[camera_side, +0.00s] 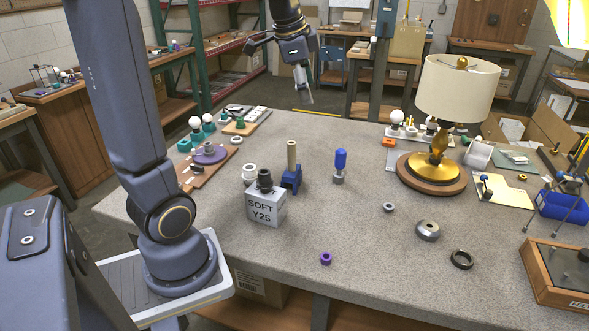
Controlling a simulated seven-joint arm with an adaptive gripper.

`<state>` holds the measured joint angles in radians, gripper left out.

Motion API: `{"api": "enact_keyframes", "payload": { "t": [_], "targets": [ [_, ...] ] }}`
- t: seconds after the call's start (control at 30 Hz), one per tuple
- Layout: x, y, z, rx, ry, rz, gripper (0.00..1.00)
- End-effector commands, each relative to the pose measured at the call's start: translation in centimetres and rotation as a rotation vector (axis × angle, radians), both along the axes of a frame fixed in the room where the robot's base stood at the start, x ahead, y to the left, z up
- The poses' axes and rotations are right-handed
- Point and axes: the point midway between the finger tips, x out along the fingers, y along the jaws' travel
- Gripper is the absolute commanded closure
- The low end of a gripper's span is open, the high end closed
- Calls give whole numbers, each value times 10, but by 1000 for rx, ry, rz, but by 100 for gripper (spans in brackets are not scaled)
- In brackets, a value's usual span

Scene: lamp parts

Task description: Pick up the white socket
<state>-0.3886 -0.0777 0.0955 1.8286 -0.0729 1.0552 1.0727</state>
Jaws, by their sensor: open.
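A white cylindrical part (250,171), which looks like the white socket, stands on the grey table behind the "SOFT Y25" box. Its lower part is partly hidden by the box and the black piece on it. My gripper (278,73) is open and empty, high above the far side of the table. It is well apart from the white part, up and to the right of it in the picture.
The grey box (265,207) with a black socket-like piece (264,179) on top is close in front. A blue holder with a tan tube (291,155) stands to the right. A lamp (438,150) stands farther right. The table's front middle is mostly clear, with a purple ring (326,258).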

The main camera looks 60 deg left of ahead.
Motion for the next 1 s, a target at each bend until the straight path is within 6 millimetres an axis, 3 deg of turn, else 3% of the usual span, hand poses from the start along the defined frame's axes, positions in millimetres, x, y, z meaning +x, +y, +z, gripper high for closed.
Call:
{"api": "enact_keyframes", "payload": {
  "t": [0.03, 0.13, 0.2, 0.33, 0.4, 0.53, 0.67, 1.0],
  "targets": [
    [7, 43, -17, -1, 52, 33, 29],
    [4, 117, -53, -18, 134, 94, 29],
    [-9, 161, -82, -41, 184, 156, 29],
    [-44, 218, -133, -99, 259, 287, 29],
    [-63, 231, -155, -131, 291, 334, 29],
    [-82, 240, -172, -157, 312, 374, 29],
    [-83, 240, -193, -159, 314, 377, 29],
    [-82, 239, -268, -157, 312, 375, 29]
  ]
}}
